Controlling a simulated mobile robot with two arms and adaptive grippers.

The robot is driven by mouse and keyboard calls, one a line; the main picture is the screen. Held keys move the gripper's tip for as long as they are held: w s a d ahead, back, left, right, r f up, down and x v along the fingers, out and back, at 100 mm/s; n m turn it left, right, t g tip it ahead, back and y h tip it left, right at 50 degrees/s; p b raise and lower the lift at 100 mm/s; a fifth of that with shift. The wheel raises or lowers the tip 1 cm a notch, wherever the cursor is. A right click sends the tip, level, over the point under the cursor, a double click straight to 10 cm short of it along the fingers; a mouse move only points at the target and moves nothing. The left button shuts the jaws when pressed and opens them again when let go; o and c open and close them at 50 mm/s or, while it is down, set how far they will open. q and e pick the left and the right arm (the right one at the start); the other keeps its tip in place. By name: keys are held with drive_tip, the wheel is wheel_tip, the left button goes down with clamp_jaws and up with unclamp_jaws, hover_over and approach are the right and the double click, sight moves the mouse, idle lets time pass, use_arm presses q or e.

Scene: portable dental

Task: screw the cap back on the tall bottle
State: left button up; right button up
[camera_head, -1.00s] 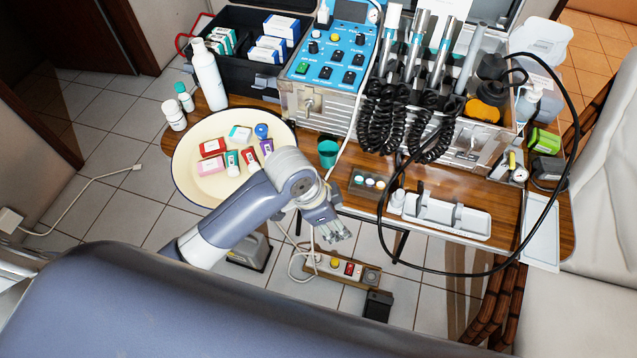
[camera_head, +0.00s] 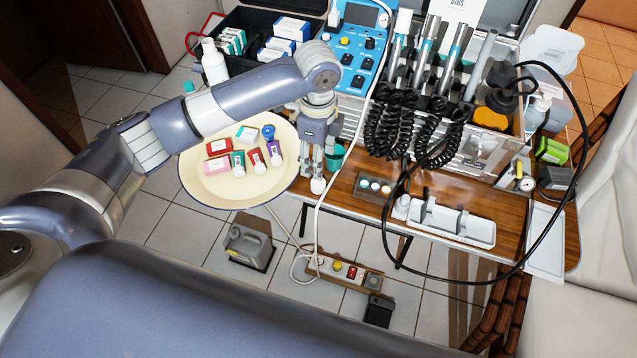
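The tall white bottle (camera_head: 213,66) stands upright at the back left, beyond the cream tray. Its narrow top shows above the arm; I cannot tell whether a cap is on it. My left gripper (camera_head: 312,180) points down at the tray's right edge, beside the teal cup (camera_head: 335,157), well to the right of the bottle. A small white rounded shape shows at its fingertips; I cannot tell whether it is a fingertip or a held cap. A small dark holder (camera_head: 366,192) with several round pieces, white and blue among them, lies to its right. My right gripper is not in view.
The cream round tray (camera_head: 215,197) holds several small coloured boxes and bottles. The blue control unit (camera_head: 352,62) and coiled black hoses (camera_head: 388,130) stand behind and right of the gripper. A white cable hangs close beside it. A white instrument rest (camera_head: 465,228) lies at right.

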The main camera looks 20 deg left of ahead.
use_arm(q)
drive_tip(key=shift+a, duration=0.1)
hover_over(318, 182)
drive_tip(key=shift+s+f, duration=0.15)
drive_tip(key=shift+f, duration=1.25)
drive_tip(key=shift+s+f, duration=0.15)
drive_tip(key=shift+f, duration=1.2)
drive_tip(key=shift+f, duration=0.1)
drive_tip(key=f, duration=0.5)
drive_tip(key=shift+w+p, duration=0.3)
drive_tip(key=shift+p, duration=0.1)
drive_tip(key=c, duration=0.8)
